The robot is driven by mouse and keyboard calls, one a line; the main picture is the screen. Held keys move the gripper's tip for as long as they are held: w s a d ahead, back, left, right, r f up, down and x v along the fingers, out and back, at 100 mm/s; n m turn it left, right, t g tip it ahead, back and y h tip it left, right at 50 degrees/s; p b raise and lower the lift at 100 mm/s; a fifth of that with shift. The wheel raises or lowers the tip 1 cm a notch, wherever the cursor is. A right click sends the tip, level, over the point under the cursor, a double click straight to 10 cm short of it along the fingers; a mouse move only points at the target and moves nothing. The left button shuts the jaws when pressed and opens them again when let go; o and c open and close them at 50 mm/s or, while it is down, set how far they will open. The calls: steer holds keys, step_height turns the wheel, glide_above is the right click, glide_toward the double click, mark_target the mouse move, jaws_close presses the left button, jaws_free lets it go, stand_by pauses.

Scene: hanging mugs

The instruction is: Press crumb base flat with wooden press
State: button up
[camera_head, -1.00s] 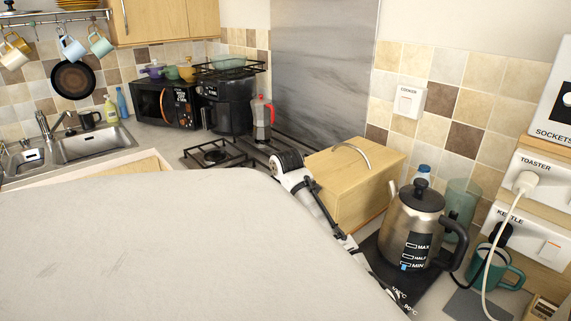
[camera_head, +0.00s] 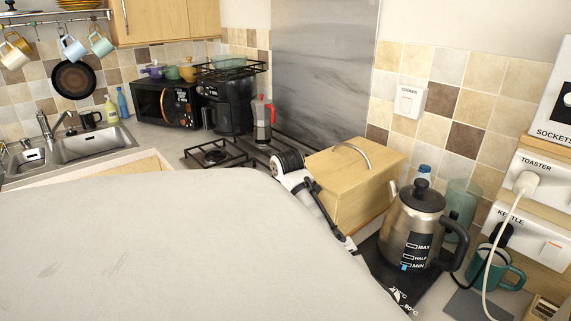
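I see no wooden press and no crumb base in the head view. A large pale grey rounded surface fills the lower left and hides what lies behind and below it. A white and black jointed part, which looks like my arm, shows beside the wooden box. My gripper's fingers cannot be made out.
A wooden box (camera_head: 352,188) with a metal handle stands on the counter. Right of it is a steel kettle (camera_head: 408,228) and a teal mug (camera_head: 497,268). A moka pot (camera_head: 262,118), a hob (camera_head: 213,156) and a sink (camera_head: 92,146) are farther back. Mugs hang upper left.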

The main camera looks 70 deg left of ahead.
steer(key=shift+w+f, duration=0.2)
stand_by(0.6)
steer(key=shift+a+r, duration=0.1)
steer(key=shift+r, duration=0.3)
steer(key=shift+w+r, duration=0.1)
steer(key=shift+r, duration=3.05)
steer(key=shift+r, duration=0.1)
steer(key=shift+r, duration=2.4)
steer(key=shift+s, duration=0.2)
